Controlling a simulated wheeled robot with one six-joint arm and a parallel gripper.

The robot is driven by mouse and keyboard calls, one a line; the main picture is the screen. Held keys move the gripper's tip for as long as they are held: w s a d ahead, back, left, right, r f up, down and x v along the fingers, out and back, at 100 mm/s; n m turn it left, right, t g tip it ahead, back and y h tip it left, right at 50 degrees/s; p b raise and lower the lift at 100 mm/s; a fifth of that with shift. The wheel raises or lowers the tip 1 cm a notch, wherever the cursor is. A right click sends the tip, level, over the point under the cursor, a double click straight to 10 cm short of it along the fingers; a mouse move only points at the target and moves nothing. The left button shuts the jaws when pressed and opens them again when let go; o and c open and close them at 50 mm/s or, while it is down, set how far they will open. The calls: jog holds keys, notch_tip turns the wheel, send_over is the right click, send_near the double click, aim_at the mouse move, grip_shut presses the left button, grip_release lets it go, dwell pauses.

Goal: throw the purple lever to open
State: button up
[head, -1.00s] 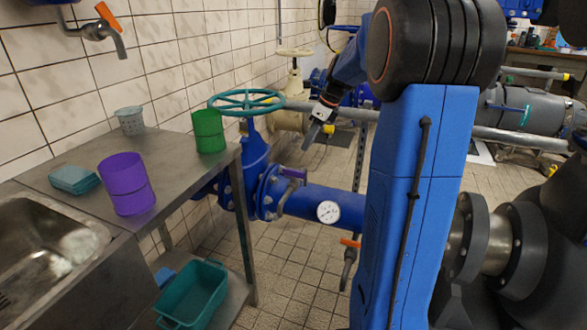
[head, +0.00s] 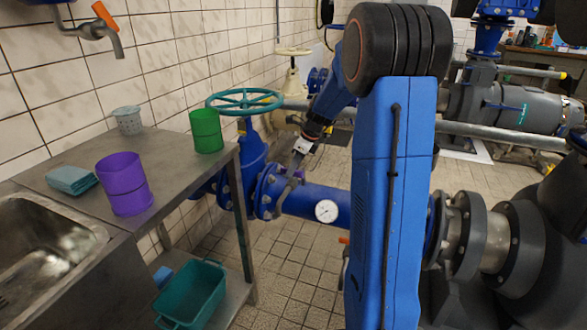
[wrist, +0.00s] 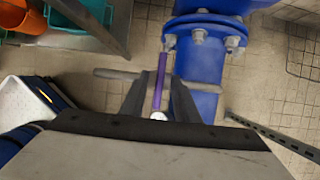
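The purple lever (wrist: 160,82) shows in the wrist view as a thin bar beside the flanged blue pipe (wrist: 202,60). My gripper (wrist: 164,78) is open, with one finger on each side of the lever and gaps visible between. I cannot tell how deep the lever sits between the fingers. In the head view my gripper (head: 293,170) is down at the blue pipe (head: 318,203), just right of its flange, and hides most or all of the lever.
A teal handwheel (head: 245,101) stands left of my gripper, above the valve body. A pressure gauge (head: 326,210) sits on the pipe to the right. A steel table (head: 75,160) at left bears a purple cup (head: 123,184) and a green cup (head: 206,131).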

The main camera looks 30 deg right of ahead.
grip_shut()
jog(key=shift+n, duration=0.4)
jog(key=n+y, duration=0.1)
jog(key=n, duration=0.2)
jog(key=shift+w+g, duration=0.15)
jog(key=shift+g, duration=0.25)
jog(key=n, duration=0.1)
jog(key=n+g, duration=0.1)
jog(key=n, duration=0.1)
jog(key=shift+w+d+n+y, duration=0.1)
jog(key=shift+w+n+y, duration=0.05)
jog(key=shift+n+y, duration=0.15)
jog(key=n+g, duration=0.1)
jog(key=n, duration=0.1)
jog(key=n+g, duration=0.1)
jog(key=n, duration=0.2)
jog(key=shift+w+n+g, duration=0.15)
jog(key=shift+n+g, duration=0.15)
jog(key=n+g, duration=0.1)
jog(key=n, duration=0.3)
jog(key=shift+w+n+g+h, duration=0.15)
jog(key=shift+n+g+h, duration=0.25)
jog(key=shift+n, duration=0.3)
